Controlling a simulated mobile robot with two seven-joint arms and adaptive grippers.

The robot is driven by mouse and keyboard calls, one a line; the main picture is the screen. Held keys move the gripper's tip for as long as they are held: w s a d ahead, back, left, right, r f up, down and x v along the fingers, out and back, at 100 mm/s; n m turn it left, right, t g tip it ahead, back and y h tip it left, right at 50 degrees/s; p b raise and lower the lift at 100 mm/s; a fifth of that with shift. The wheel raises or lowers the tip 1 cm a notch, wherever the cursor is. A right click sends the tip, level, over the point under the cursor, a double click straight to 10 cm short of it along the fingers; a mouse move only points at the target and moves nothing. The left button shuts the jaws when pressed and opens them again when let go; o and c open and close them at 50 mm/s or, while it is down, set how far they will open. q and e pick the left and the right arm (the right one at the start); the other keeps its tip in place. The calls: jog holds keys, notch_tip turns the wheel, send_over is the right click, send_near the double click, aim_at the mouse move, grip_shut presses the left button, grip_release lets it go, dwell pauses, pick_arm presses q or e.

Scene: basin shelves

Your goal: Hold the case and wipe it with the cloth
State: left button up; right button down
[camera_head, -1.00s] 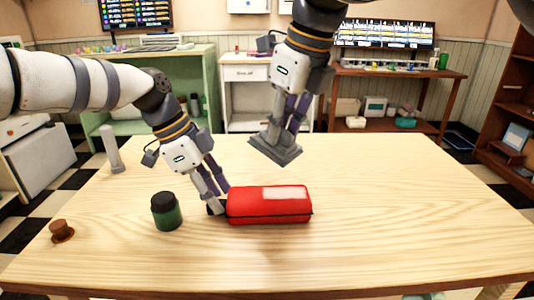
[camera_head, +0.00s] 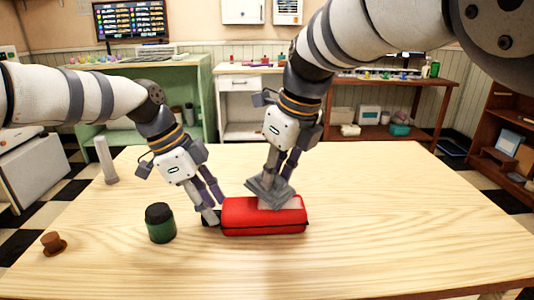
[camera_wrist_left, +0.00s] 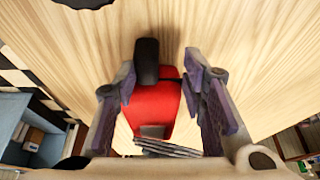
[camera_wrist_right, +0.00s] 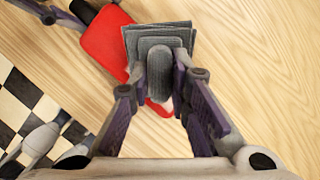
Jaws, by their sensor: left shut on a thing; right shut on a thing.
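The red case (camera_head: 245,217) lies on the wooden table, with a pale label on its top partly hidden by the cloth. My left gripper (camera_head: 214,214) is shut on the case's dark left end; the case also shows in the left wrist view (camera_wrist_left: 155,107). My right gripper (camera_head: 272,184) is shut on the folded grey cloth (camera_head: 268,192) and holds it on or just over the case's top; contact is hard to judge. The cloth also shows in the right wrist view (camera_wrist_right: 203,47) over the red case (camera_wrist_right: 104,42).
A dark green jar (camera_head: 161,224) stands left of my left gripper. A small brown hat-shaped thing (camera_head: 53,243) lies at the table's left front, and a grey-white cylinder (camera_head: 105,160) stands at its back left. The table's right side is clear.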

aim_at(289, 188)
jog(key=shift+d+f, duration=0.3)
jog(key=shift+f, duration=0.25)
jog(key=shift+d, duration=1.2)
jog(key=shift+a, duration=1.45)
jog(key=shift+d, duration=1.55)
jog(key=shift+a, duration=1.7)
notch_tip(289, 188, up, 8)
jog(key=shift+d+r, duration=0.1)
